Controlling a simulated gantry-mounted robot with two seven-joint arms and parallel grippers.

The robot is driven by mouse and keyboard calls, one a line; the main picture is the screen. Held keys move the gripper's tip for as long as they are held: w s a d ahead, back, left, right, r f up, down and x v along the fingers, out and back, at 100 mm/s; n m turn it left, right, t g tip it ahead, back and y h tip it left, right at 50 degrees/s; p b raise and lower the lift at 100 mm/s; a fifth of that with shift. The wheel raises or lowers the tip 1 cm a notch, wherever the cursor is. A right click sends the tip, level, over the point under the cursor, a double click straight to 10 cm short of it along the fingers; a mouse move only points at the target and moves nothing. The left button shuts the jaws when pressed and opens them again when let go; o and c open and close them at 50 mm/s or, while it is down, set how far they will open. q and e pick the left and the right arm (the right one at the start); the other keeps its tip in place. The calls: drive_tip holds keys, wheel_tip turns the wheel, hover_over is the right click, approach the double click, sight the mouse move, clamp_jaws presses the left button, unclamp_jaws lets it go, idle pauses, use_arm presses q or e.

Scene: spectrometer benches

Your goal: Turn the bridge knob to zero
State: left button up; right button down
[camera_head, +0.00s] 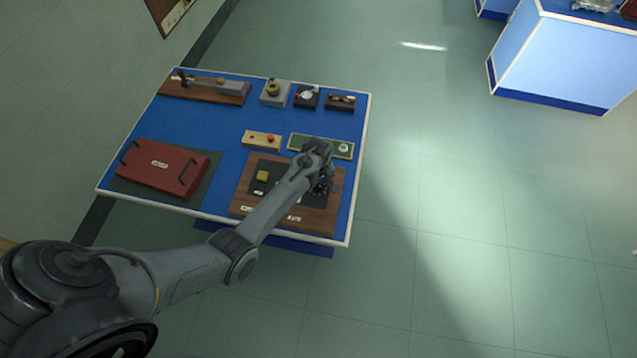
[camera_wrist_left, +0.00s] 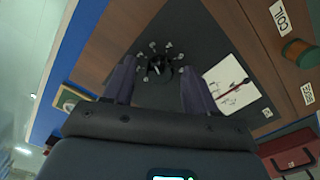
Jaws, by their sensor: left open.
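The bridge knob (camera_wrist_left: 155,68) is a dark round knob ringed by several pale studs on a dark panel, in the left wrist view. My left gripper (camera_head: 325,183) is over the right part of the wooden bridge board (camera_head: 240,205) in the head view and hides the knob there. In the wrist view, the two fingers of my left gripper (camera_wrist_left: 158,78) are apart, with the knob appearing between them. Whether they touch it cannot be told. A white meter face (camera_wrist_left: 232,85) with a dark needle lies to the right of the knob. My right gripper is not in view.
The board stands on a blue-topped bench (camera_head: 225,125). A red case (camera_head: 160,165) with handles is to its left. A green strip (camera_head: 312,143) and a light wooden block (camera_head: 261,140) lie behind it. Small apparatus lines the far edge. Open floor lies right of the bench.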

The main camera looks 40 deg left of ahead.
use_arm(q)
drive_tip(key=shift+f, duration=0.1)
drive_tip(key=c, duration=1.1)
drive_tip(key=shift+o, duration=0.2)
